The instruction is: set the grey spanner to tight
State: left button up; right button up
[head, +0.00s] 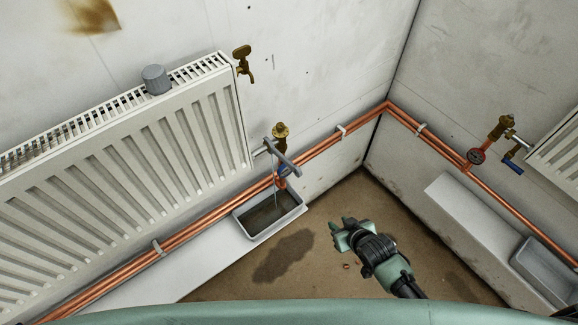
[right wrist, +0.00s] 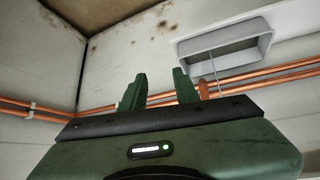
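The grey spanner (head: 285,158) sits at the pipe joint by the lower right corner of the left radiator, slanting down to the right. A thin stream of water falls below it into a grey tray (head: 239,220). My right gripper (head: 340,229) is out over the brown floor, to the right of the tray and apart from the spanner. In the right wrist view the fingers of my right gripper (right wrist: 161,88) stand apart with nothing between them. The tray (right wrist: 225,48) and the thin stream also show there. I cannot make out the spanner in that view. My left gripper is not in view.
The left radiator (head: 140,155) carries a grey cylinder (head: 155,79) on top and a brass tap (head: 243,62) at its end. A brass valve (head: 281,132) stands behind the spanner. Copper pipes (head: 330,140) run along both walls. A second tray (head: 543,268) lies at right.

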jog(key=w+a+r+t+y+b, duration=0.1)
jog(key=w+a+r, duration=0.1)
jog(key=r, duration=0.3)
jog(key=w+a+r+t+y, duration=0.1)
jog(key=a+r, duration=0.2)
jog(key=r, duration=0.3)
jog(key=n+t+y+b, duration=0.1)
jog(key=n+y, duration=0.2)
send_near(286, 159)
jog(key=shift+w+a+f, duration=0.2)
jog(key=shift+w+f, duration=0.25)
jog(key=shift+f, duration=0.1)
jog(key=shift+w+a+f, duration=0.25)
jog(key=shift+w+f, duration=0.15)
jog(key=shift+f, duration=0.2)
jog(key=shift+w+a+f+y, duration=0.1)
jog(key=shift+w+a+y, duration=0.15)
jog(key=shift+y, duration=0.05)
jog(key=x, duration=0.7)
jog(key=shift+d, duration=0.1)
grip_shut()
